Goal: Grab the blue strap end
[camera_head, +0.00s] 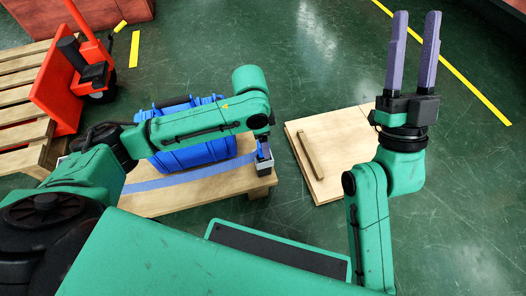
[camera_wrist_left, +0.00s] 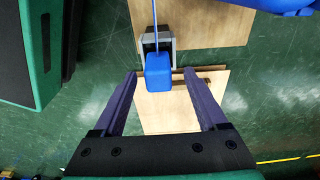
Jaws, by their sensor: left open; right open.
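The blue strap end (camera_wrist_left: 158,74) is a small blue block at the end of a thin blue strap. It sits at a grey holder (camera_wrist_left: 152,42) on the edge of a wooden platform. My left gripper (camera_wrist_left: 161,76) is open, with its two purple fingertips on either side of the strap end and gaps on both sides. In the head view the blue strap (camera_head: 190,178) runs across the platform (camera_head: 195,196) to the grey holder (camera_head: 262,168); my left fingers are mostly hidden there by the wrist. My right gripper (camera_head: 413,45) is open and empty, pointing up, far from the strap.
A blue case (camera_head: 195,150) stands on the platform behind the strap, close to my left forearm. A wooden board (camera_head: 335,150) with a small batten lies to the right on the green floor. An orange pallet jack (camera_head: 75,75) and a pallet stand at the left.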

